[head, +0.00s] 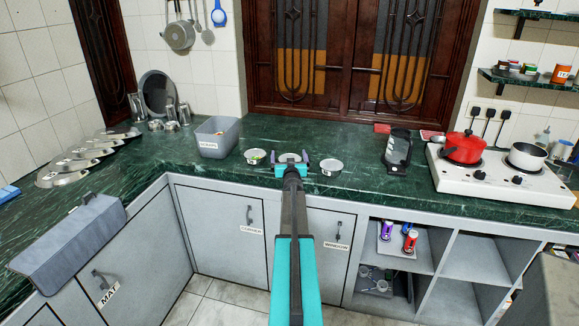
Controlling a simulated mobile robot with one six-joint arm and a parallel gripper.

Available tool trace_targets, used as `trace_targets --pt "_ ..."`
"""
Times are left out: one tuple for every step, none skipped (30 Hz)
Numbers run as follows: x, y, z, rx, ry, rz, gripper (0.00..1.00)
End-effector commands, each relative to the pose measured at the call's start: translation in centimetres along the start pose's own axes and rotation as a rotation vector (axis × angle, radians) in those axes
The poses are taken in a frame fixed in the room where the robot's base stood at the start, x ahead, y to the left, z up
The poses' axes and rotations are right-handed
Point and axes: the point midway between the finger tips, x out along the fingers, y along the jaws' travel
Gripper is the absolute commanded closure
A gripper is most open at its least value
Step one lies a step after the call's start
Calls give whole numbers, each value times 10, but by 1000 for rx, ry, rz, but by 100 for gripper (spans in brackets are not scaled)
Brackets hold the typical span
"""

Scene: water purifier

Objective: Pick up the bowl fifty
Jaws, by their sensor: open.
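Three small white bowls stand in a row on the green counter: a left one (255,157) with something green in it, a middle one (290,158), and a right one (331,166). Each seems to carry a label, too small to read, so I cannot tell which is bowl fifty. My gripper (291,163) is open, its two fingers to either side of the middle bowl in the picture. My gripper partly hides that bowl's front. I cannot tell whether the fingers touch it.
A grey labelled bin (215,139) stands left of the bowls. A dark appliance (397,150) stands to the right, before a white stove (500,178) with a red pot (463,147) and a white pan (527,155). Several labelled metal dishes (65,177) lie along the left counter.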

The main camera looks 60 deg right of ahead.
Motion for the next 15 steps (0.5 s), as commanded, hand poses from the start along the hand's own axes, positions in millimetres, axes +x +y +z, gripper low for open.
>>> trace_targets --pt "0 0 0 0 0 0 1" --pt "0 0 0 0 0 0 1" --pt "0 0 0 0 0 0 1" --pt "0 0 0 0 0 0 1" --pt "0 0 0 0 0 0 1" --pt "0 0 0 0 0 0 6" --pt "0 0 0 0 0 0 11" --pt "0 0 0 0 0 0 16" --pt "0 0 0 0 0 0 23" --pt "0 1 0 0 0 1 28" --pt "0 1 0 0 0 1 33" --pt "0 1 0 0 0 1 40" --pt "0 1 0 0 0 1 44" --pt "0 1 0 0 0 1 44" --pt "0 1 0 0 0 1 44"
